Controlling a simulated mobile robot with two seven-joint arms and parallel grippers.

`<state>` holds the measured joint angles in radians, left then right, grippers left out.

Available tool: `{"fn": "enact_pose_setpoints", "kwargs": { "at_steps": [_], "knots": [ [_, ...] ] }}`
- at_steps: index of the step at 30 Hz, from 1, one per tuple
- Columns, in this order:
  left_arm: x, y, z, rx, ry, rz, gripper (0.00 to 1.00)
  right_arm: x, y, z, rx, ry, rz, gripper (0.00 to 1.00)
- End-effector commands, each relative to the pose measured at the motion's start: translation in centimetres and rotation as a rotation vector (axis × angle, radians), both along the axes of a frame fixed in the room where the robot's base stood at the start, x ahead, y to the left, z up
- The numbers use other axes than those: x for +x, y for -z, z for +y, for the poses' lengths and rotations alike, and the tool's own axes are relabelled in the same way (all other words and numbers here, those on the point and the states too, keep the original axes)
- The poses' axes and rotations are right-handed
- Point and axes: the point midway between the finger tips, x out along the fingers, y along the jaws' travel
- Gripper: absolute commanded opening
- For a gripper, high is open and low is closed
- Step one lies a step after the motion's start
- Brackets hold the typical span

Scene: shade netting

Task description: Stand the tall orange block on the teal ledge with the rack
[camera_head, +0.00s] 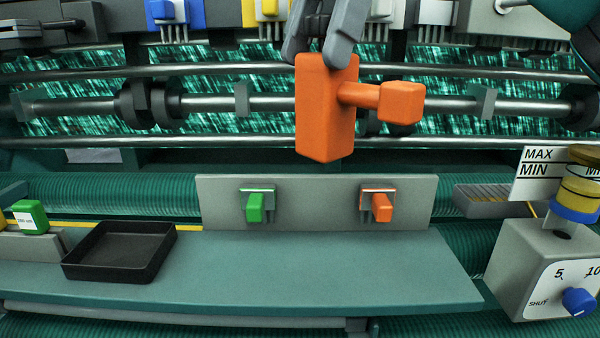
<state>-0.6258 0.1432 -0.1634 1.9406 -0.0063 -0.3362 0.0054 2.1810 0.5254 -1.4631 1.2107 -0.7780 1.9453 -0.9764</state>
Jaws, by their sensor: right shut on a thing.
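The tall orange block (326,115) hangs upright at the upper middle, with an orange side arm ending in a small cube on its right. My right gripper (322,38) is shut on its top part, which shows between the grey fingers. The block is held above the teal ledge (260,275) and in front of the metal rails. A grey upright panel (318,205), which seems to be the rack, stands at the ledge's back. It carries a green peg (254,207) and an orange peg (381,208). My left gripper is not in view.
A black tray (120,250) sits on the ledge's left. A green block (30,217) is at the far left. A grey box with a blue knob (545,270) stands right of the ledge. The ledge's middle and right are clear.

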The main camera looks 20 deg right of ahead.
Motion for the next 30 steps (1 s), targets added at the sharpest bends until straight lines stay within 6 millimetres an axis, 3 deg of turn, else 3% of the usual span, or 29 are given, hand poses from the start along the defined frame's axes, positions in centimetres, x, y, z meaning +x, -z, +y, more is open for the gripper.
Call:
{"fn": "enact_pose_setpoints", "kwargs": {
  "at_steps": [12,27,30],
  "knots": [
    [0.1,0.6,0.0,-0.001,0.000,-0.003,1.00,0.0,10.5,-0.1,0.000,0.003,0.000,0.00],
    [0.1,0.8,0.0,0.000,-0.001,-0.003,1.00,0.0,16.5,0.0,0.002,0.004,-0.001,0.00],
    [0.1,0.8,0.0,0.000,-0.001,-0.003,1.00,0.0,16.9,0.0,0.002,0.003,-0.001,0.00]
  ]
}}
